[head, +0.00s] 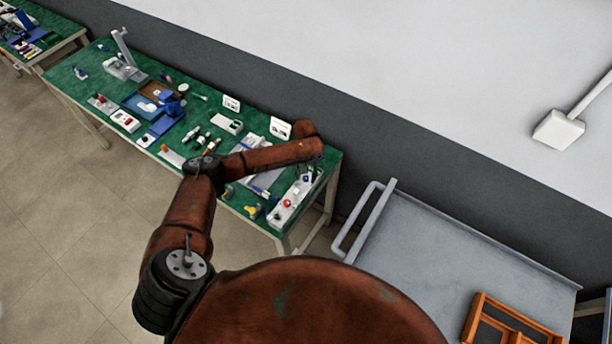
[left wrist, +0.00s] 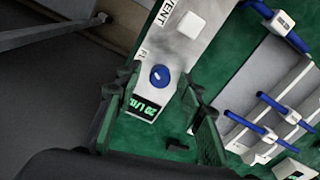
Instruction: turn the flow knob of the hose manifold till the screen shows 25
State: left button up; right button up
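The hose manifold (left wrist: 172,50) is a pale box on the green table; in the head view it lies at the table's right end (head: 281,214). Its round blue flow knob (left wrist: 160,77) shows in the left wrist view, beside the lit green screen (left wrist: 144,107). The screen appears to read 20, followed by a unit that is hard to read. My left gripper (left wrist: 160,112) is open, its two fingers apart on either side of the knob end of the manifold. I cannot tell whether they touch it. In the head view this gripper (head: 312,173) is small and partly hidden by my arm.
A white square part (left wrist: 191,25) stands on the manifold near the VENT label. Blue-handled fittings (left wrist: 275,105) on a grey plate lie to the right. A red knob (head: 287,203) shows on the manifold. A grey cart (head: 450,260) stands right of the table (head: 335,160).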

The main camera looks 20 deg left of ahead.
pick_arm(q)
jog(key=shift+c, duration=0.3)
grip_shut()
dwell(0.3)
jog(key=shift+r+m+p, duration=0.1)
jog(key=shift+m+p, duration=0.85)
jog(key=shift+m, duration=0.35)
jog(key=m+p, duration=0.1)
jog(key=m, duration=0.1)
jog(key=shift+m, duration=0.3)
jog(key=m+p, duration=0.1)
jog(key=m, duration=0.2)
jog(key=shift+m+p, duration=0.35)
jog(key=shift+m, duration=1.45)
